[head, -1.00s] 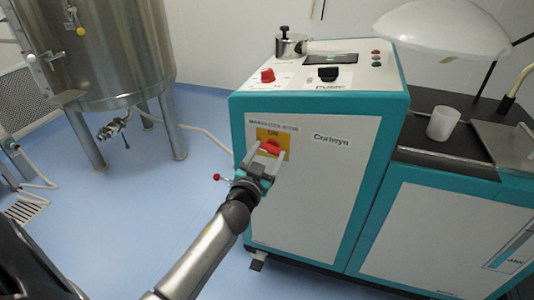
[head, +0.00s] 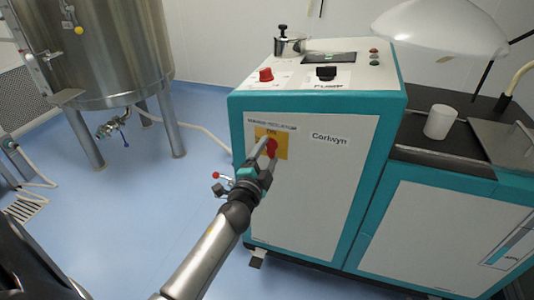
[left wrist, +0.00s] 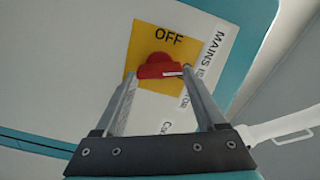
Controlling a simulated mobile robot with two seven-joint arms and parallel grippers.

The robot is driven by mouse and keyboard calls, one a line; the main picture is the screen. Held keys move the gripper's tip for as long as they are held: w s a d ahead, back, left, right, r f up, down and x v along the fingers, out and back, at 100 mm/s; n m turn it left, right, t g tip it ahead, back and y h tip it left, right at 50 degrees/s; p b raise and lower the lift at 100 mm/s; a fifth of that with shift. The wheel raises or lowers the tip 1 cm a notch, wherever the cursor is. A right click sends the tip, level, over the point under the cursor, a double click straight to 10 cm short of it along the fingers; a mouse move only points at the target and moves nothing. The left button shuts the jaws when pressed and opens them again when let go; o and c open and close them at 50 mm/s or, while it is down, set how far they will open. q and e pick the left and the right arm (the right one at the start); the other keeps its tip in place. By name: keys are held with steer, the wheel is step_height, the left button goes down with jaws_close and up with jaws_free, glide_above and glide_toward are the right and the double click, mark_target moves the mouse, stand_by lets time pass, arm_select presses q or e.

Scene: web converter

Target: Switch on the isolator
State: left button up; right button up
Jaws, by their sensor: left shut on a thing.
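The isolator is a red knob (head: 271,148) on a yellow plate (head: 283,151) on the white front panel of the teal-edged machine. "ON" is printed at the plate's top in the head view. My left gripper (head: 268,145) is shut on the knob, a finger on either side. In the left wrist view the knob (left wrist: 158,72) sits between the fingertips, its white mark pointing right, towards the mains label. "OFF" on the plate (left wrist: 146,36) lies above it there, a quarter turn from the mark. Lettering beside the mark is mostly hidden. My right gripper is out of view.
A white cup (head: 440,122) stands on the dark counter at right. A steel tank (head: 110,50) stands at back left. The blue floor between is mostly clear.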

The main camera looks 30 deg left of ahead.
arm_select(q)
steer(key=shift+f+m, duration=0.15)
steer(key=shift+m, duration=2.05)
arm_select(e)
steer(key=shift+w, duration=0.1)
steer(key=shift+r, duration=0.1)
arm_select(q)
steer(key=o, duration=1.3)
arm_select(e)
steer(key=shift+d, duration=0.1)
arm_select(q)
steer(key=shift+s, duration=0.1)
steer(key=shift+s+d, duration=0.15)
steer(key=shift+s, duration=0.05)
steer(key=shift+v, duration=7.3)
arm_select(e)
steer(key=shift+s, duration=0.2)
